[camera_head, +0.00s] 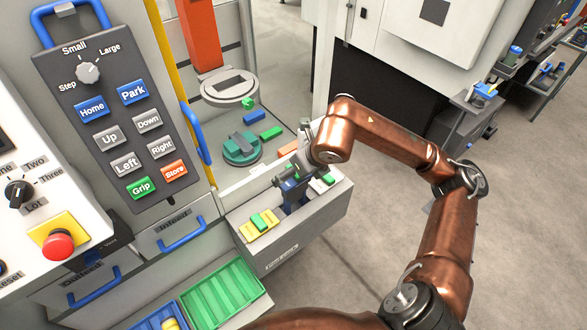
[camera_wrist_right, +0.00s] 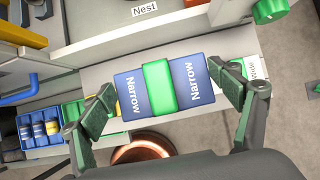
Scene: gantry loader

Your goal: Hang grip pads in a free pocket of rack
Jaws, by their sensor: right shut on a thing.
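My right gripper (camera_head: 291,184) is shut on blue grip pads with a green middle, marked Narrow; they show clearly between the fingers (camera_wrist_right: 168,112) in the wrist view, the pads (camera_wrist_right: 196,82) lying across it. The grey rack (camera_head: 310,230) is the long box below the machine's ledge. Yellow pads with a green middle (camera_head: 259,223) sit in its left end, and white pads with green (camera_head: 327,180) in its right end. The held pads are at the middle of the rack; I cannot tell whether they touch it. The pocket beneath is hidden. My left gripper is not in view.
A green tray (camera_head: 241,302) and a blue tray (camera_head: 146,324) lie front left of the rack. Behind it are a teal round fixture (camera_head: 240,148) and a green block (camera_head: 271,133). The control panel (camera_head: 120,110) stands left. Open floor (camera_head: 400,185) lies right.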

